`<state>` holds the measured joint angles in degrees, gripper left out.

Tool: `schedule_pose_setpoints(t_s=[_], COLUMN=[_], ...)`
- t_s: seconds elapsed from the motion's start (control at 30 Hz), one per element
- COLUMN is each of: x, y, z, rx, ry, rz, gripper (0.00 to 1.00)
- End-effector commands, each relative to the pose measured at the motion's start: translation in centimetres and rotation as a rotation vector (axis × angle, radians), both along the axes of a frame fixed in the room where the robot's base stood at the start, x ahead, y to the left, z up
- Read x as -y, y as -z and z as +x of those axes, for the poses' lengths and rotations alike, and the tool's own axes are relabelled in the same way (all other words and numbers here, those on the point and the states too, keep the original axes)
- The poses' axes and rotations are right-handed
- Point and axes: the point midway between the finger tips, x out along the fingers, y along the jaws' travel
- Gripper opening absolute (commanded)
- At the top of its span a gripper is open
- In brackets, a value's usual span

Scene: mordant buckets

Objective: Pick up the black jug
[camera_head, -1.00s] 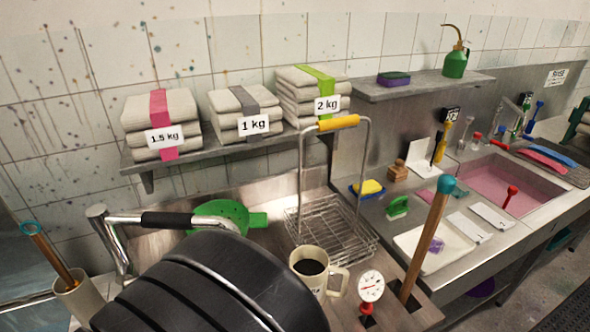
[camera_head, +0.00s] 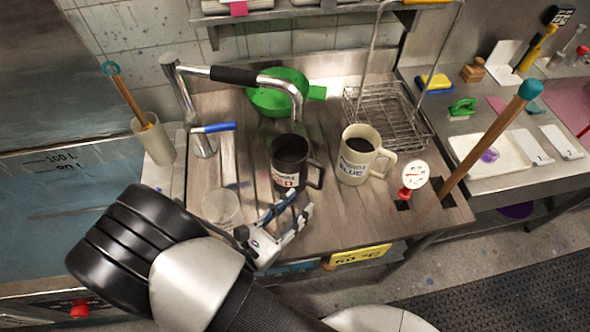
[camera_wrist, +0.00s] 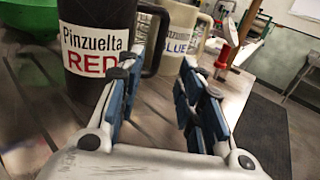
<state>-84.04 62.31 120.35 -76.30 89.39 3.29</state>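The black jug (camera_head: 288,152), labelled RED, stands upright on the wet-looking metal counter, with its handle (camera_head: 316,176) to the right. In the wrist view the black jug (camera_wrist: 98,22) shows its "Pinzuelta RED" label, and its handle (camera_wrist: 158,38) lies just beyond the fingertips, roughly in line with the gap. My gripper (camera_head: 292,203) is open and empty at the jug's near side, low over the counter. In the wrist view my gripper (camera_wrist: 161,75) has its fingers apart, the left one overlapping the jug in the picture. Contact cannot be told.
A cream jug (camera_head: 351,168) labelled BLUE stands close right of the black jug. A dial thermometer (camera_head: 415,176) and a wooden stick (camera_head: 490,140) stand further right. A clear beaker (camera_head: 221,207) is left, a tap (camera_head: 235,76) and green strainer (camera_head: 275,95) behind. A wire basket (camera_head: 395,112) is back right.

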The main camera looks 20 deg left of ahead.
Motion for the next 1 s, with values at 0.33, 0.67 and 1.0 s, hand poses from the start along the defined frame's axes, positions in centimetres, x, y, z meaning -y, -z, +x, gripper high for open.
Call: schedule_pose_setpoints(t_s=[0.33, 0.67, 1.0], x=[1.3, 2.5, 2.6], y=[0.0, -0.5, -0.6], z=[3.5, 7.7, 8.2], rx=[0.001, 0.000, 0.000], ry=[0.002, 0.005, 0.001], rz=[0.002, 0.001, 0.001], gripper=[0.34, 0.34, 0.32])
